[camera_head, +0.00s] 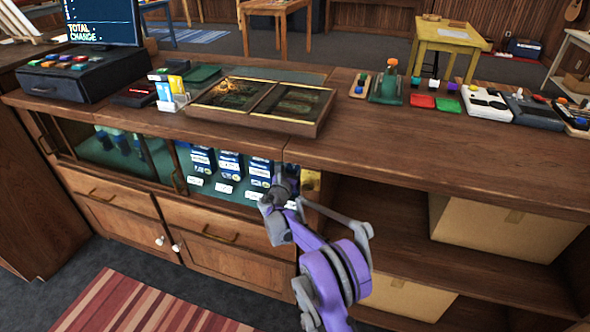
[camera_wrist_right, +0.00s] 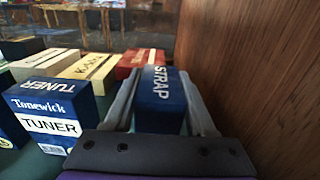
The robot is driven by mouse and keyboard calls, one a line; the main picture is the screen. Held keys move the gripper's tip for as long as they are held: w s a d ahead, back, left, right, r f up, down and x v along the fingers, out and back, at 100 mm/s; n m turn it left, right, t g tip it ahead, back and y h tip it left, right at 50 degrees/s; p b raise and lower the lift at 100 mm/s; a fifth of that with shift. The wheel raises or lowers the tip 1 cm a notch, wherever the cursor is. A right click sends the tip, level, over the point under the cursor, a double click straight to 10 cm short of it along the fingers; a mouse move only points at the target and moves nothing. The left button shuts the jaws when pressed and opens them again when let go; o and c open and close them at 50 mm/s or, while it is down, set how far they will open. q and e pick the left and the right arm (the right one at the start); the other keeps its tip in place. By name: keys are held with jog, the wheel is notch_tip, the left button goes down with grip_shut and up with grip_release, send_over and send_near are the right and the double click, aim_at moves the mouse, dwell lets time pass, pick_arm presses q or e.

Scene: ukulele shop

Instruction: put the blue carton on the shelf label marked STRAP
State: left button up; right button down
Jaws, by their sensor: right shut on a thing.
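The blue carton (camera_wrist_right: 161,98) has STRAP printed in white on its face. It sits between the two fingers of my right gripper (camera_wrist_right: 162,100), which is shut on it. In the head view my purple right arm reaches to the cabinet's front opening, and the gripper itself is hard to make out there. Several blue-and-white cartons (camera_head: 229,165) stand inside on a teal shelf with small white labels (camera_head: 224,187) along the front. No label text is readable in the head view. My left gripper is not in view.
In the wrist view a blue-and-white TUNER carton (camera_wrist_right: 55,112) stands left of the gripper. A cream carton (camera_wrist_right: 92,67) and a red carton (camera_wrist_right: 132,62) stand behind. A wooden wall (camera_wrist_right: 265,75) is close on the right. Large cardboard boxes (camera_head: 505,228) fill the right shelves.

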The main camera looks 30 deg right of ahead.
jog(key=shift+f, duration=0.85)
jog(key=shift+f, duration=0.1)
jog(key=c, duration=0.7)
grip_release()
jog(key=shift+f, duration=0.15)
jog(key=o, duration=0.5)
jog(key=shift+r, duration=0.25)
jog(key=shift+s+a, duration=0.2)
jog(key=shift+a, duration=0.1)
jog(key=p+v, duration=0.1)
jog(key=v, duration=1)
jog(key=shift+s+a, duration=0.15)
jog(key=shift+s, duration=0.05)
